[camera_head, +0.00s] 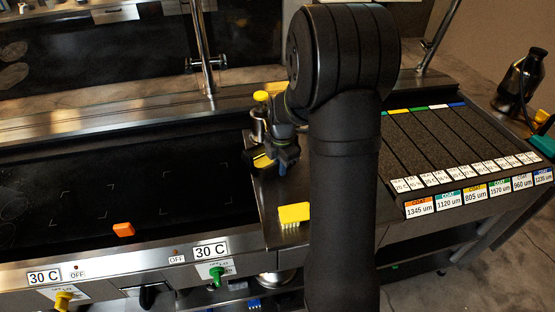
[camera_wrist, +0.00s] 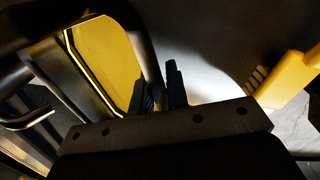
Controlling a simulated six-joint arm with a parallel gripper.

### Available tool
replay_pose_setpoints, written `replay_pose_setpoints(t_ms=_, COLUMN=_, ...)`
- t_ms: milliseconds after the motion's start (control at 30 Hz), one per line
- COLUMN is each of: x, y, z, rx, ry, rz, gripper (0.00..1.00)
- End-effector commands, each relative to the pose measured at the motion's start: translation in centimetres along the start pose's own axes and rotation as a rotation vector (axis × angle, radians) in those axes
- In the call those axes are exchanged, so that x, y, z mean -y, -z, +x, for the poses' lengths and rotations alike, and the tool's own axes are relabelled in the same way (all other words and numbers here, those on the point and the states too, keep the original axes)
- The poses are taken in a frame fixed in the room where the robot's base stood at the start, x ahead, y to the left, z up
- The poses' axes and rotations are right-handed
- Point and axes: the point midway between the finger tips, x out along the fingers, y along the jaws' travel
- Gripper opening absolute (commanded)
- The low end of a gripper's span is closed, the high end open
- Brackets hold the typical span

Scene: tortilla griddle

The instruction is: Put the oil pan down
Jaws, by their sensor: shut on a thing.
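The oil pan (camera_head: 262,162), a small dark metal pan holding yellow oil, is on or just above the metal side shelf right of the griddle; I cannot tell whether it touches. My gripper (camera_head: 287,158) is at its right side, partly hidden by my arm. In the wrist view the oil pan (camera_wrist: 72,68) fills the upper left, with its yellow oil inside.
A yellow toothed tool (camera_head: 293,213) lies on the shelf in front of the pan; a yellow-topped item (camera_head: 261,97) stands behind it. An orange block (camera_head: 123,229) sits at the griddle's front edge. Dark labelled strips (camera_head: 450,145) lie right. The griddle (camera_head: 100,190) is mostly clear.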

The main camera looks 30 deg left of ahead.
Motion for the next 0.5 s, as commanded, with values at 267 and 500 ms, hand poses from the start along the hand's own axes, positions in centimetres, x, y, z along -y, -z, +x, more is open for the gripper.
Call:
replay_pose_setpoints(t_ms=267, x=-3.1, y=-1.3, z=0.2, rx=0.0, ry=-0.001, rz=0.0, gripper=0.0)
replay_pose_setpoints(t_ms=500, x=-3.5, y=-1.4, z=1.4, rx=-0.002, ry=-0.002, rz=0.0, gripper=0.0)
